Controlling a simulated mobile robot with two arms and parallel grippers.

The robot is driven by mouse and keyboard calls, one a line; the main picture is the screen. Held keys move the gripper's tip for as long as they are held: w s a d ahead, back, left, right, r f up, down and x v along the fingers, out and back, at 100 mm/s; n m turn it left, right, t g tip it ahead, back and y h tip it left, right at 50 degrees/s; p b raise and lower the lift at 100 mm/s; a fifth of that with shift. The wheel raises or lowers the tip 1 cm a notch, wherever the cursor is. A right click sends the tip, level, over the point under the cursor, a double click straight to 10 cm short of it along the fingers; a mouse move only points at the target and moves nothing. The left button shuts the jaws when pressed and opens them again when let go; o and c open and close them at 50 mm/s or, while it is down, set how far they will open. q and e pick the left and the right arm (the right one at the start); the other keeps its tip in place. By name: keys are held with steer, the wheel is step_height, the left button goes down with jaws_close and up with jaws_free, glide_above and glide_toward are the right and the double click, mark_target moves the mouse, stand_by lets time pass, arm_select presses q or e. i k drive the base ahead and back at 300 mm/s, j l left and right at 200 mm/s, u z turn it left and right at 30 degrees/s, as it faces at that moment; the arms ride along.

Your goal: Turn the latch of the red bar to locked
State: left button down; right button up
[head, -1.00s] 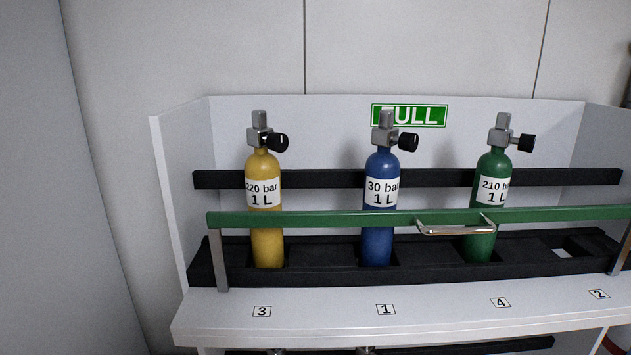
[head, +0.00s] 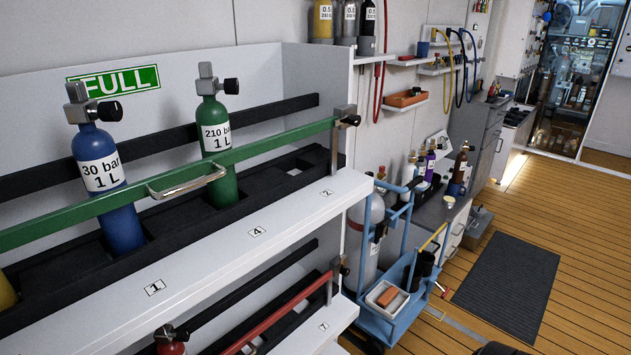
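The red bar (head: 283,318) runs along the front of the lower shelf and is cut off by the bottom edge of the head view. At its right end is a small metal latch with a dark knob (head: 343,268). It is too small to tell which way the latch is turned. A red cylinder (head: 170,347) stands at the lower shelf, only its top showing. Neither gripper can be made out in the head view.
Above, a green bar (head: 150,188) with its own latch (head: 346,116) crosses blue (head: 104,180) and green (head: 217,140) cylinders. A blue trolley (head: 400,315) with a grey cylinder stands close right of the rack. Wooden floor (head: 520,210) with a dark mat (head: 507,279) is open farther right.

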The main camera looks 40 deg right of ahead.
mark_target(344, 271)
steer(key=z, duration=1.6)
